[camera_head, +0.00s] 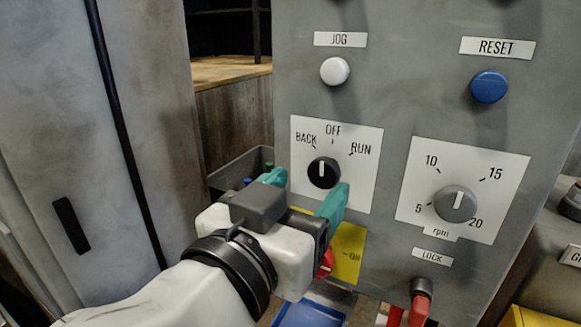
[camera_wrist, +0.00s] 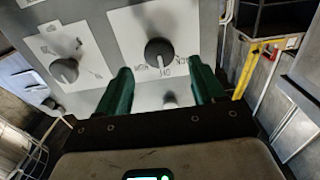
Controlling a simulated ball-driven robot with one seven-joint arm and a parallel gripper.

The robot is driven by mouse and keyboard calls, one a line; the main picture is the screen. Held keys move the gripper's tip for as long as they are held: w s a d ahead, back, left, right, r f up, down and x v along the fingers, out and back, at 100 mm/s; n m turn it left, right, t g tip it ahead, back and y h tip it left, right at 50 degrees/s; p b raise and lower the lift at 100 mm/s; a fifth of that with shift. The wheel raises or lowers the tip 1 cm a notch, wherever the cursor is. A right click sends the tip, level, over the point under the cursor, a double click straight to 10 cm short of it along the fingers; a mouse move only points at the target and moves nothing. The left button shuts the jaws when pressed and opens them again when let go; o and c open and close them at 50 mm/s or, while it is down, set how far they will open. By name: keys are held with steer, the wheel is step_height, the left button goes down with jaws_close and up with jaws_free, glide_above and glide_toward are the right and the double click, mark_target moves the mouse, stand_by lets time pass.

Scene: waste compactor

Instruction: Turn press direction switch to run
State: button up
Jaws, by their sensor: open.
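The press direction switch (camera_head: 323,172) is a black round knob with a white pointer line on a white plate (camera_head: 362,190) marked BACK, OFF and RUN. Its pointer stands about straight up, roughly toward OFF. My gripper (camera_head: 307,185) is open, with one teal finger to each side of the knob in the picture. In the wrist view the knob (camera_wrist: 159,52) shows beyond and between the spread fingertips of my gripper (camera_wrist: 163,78), with the plate lettering upside down. No contact with the knob shows, and the remaining gap is hard to judge.
The white JOG button (camera_head: 335,71) is above the switch, and the blue RESET button (camera_head: 489,87) is upper right. A grey rpm dial (camera_head: 455,204) is to the right. A red LOCK switch (camera_head: 420,302) sticks out below it. A yellow plate (camera_head: 349,248) lies below the switch.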

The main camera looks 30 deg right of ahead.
mark_target(322, 174)
steer(key=shift+p+x, duration=0.3)
steer(key=shift+x, duration=1.65)
steer(key=shift+c, duration=0.2)
steer(key=c, duration=1)
